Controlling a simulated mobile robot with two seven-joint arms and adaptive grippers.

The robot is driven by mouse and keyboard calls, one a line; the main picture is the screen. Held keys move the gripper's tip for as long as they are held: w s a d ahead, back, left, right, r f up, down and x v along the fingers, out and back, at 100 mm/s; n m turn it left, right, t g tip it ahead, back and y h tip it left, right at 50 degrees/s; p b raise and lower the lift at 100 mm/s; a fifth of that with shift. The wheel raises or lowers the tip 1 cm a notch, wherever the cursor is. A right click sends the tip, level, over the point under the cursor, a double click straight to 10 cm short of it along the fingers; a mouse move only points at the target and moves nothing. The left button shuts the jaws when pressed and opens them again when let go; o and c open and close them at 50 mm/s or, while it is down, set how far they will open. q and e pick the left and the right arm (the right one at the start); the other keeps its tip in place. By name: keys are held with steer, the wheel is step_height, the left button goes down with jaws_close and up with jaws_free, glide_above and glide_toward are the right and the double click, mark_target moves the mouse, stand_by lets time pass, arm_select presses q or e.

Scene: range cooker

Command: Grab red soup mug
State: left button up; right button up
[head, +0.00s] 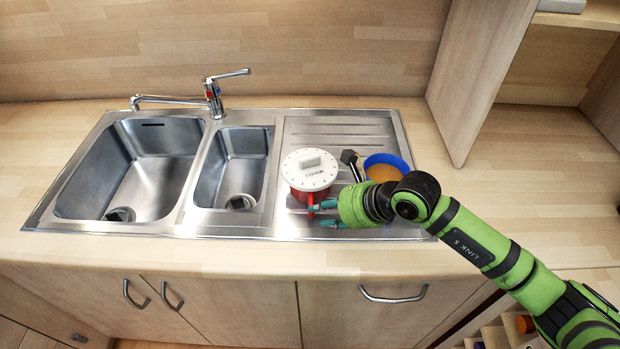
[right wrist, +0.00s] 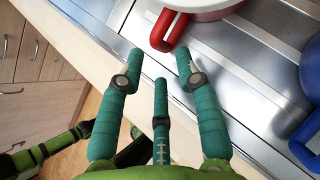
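The red soup mug (head: 301,195) stands upright on the steel drainboard, with a white round lid (head: 310,170) on top. Its red handle points to the front; the mug's red handle (right wrist: 168,32) also shows at the top of the right wrist view. My right gripper (head: 318,214) reaches in from the right, its teal fingertips close to the handle. In the right wrist view the right gripper (right wrist: 160,62) has its fingers spread, and the handle lies just beyond the tips with nothing between them. My left gripper is not seen in the head view.
A blue bowl (head: 405,158) with orange-brown contents is right of the mug, partly behind my right arm; a black-ended utensil (head: 350,157) is between them. Two empty sink basins (head: 150,165) are to the left. A wooden panel (head: 475,75) stands at the right.

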steer(key=shift+w+a+f+p, duration=0.2)
steer(key=shift+w+a+f, duration=0.15)
steer(key=shift+a, duration=0.25)
steer(key=shift+w+a+f+p, duration=0.25)
steer(key=shift+a+f, duration=0.15)
steer(key=shift+a, duration=0.15)
steer(key=shift+w+a+f, duration=0.2)
steer(key=shift+a+f, duration=0.1)
steer(key=shift+f, duration=0.1)
jaws_close()
steer(key=shift+w+r, duration=0.1)
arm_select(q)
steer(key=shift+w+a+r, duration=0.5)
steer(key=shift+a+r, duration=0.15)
arm_select(e)
steer(key=shift+r, duration=0.15)
